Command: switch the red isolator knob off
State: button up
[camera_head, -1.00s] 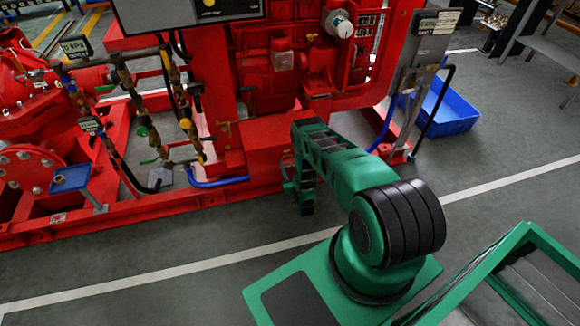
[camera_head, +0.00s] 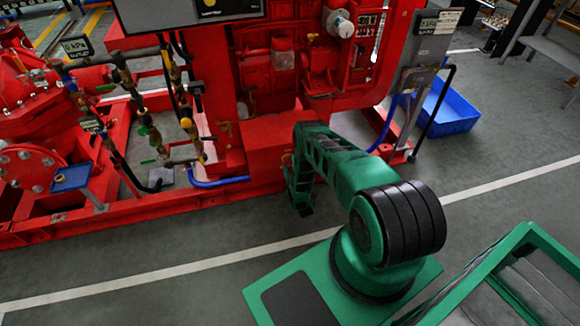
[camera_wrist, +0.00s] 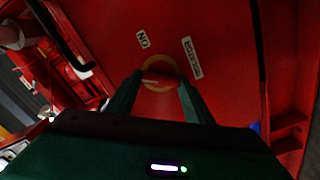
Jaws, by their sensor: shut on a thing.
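In the wrist view, the red isolator knob (camera_wrist: 158,79) sits on a round yellow plate (camera_wrist: 157,62) on a red panel. An ON label (camera_wrist: 143,40) is above it to the left, and an ISOLATOR label (camera_wrist: 192,58) is to the right. My gripper (camera_wrist: 161,80) has one finger on each side of the knob and is shut on it. Dim light and the fingers partly hide the knob, so its exact angle is hard to tell. In the head view, the knob cannot be made out; my green arm reaches down beside the red machine.
The red pumpset (camera_head: 270,140) stands close in front of my arm. Valves and pipes (camera_head: 180,120) are at its left. A grey post (camera_head: 415,85) and a blue bin (camera_head: 447,105) are at the right. The floor (camera_head: 200,245) in front is clear.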

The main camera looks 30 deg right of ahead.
jog(key=n, duration=0.5)
jog(key=shift+a+f+n, duration=0.2)
jog(key=shift+a+n, duration=0.05)
jog(key=shift+n, duration=0.15)
dwell(0.4)
jog(key=o, duration=0.9)
jog(key=shift+f, duration=0.1)
jog(key=shift+o, duration=0.8)
jog(key=shift+d, duration=0.1)
jog(key=v, duration=1)
jog(key=shift+s, duration=0.35)
